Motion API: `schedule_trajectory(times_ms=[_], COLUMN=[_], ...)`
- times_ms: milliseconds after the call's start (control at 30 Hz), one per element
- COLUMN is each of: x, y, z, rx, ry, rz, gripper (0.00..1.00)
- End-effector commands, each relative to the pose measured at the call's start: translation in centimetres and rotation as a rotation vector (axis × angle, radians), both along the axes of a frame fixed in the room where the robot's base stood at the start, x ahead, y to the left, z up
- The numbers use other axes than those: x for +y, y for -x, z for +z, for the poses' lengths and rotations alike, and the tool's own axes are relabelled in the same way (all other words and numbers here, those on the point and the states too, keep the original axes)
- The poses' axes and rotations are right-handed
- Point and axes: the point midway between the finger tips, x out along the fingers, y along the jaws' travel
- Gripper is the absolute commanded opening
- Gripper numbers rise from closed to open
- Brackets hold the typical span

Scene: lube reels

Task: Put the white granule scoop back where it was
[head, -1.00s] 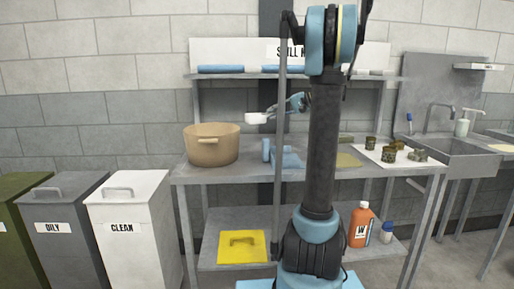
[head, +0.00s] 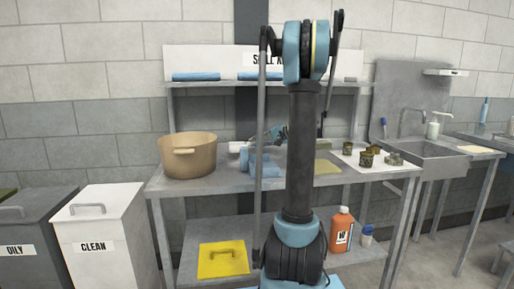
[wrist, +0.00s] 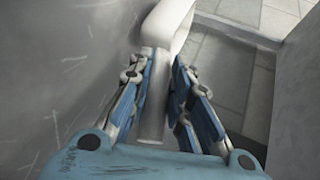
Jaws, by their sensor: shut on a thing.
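The white granule scoop (wrist: 165,25) is in my gripper (wrist: 160,88). In the wrist view the blue finger pads close on its pale handle (wrist: 152,115), and its bowl points away past the fingertips. In the head view the scoop (head: 237,147) shows small and pale just above the bench top, right of the tan pot. My gripper is partly hidden there behind my arm. I cannot tell whether the scoop touches the bench.
The tan pot (head: 190,160) stands close left of the scoop on the steel bench (head: 225,184). A white sheet with camouflage-coloured pieces (head: 367,157) lies to the right, near the sink (head: 430,152).

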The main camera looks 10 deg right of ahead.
Motion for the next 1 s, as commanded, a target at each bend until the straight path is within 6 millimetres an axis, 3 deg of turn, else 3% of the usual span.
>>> schedule_trajectory(times_ms=[133,500,533,600,1000], x=[0.01,0.01,0.01,0.01,-0.18], y=[0.01,0.01,0.02,0.02,0.10], z=[-1.21,-1.52,-1.49,-1.48,-1.25], rx=[0.000,0.000,0.000,0.000,0.000], ry=[0.000,0.000,0.000,0.000,0.000], rz=[0.000,0.000,0.000,0.000,-0.001], gripper=[0.00,0.00,0.25,0.39,0.39])
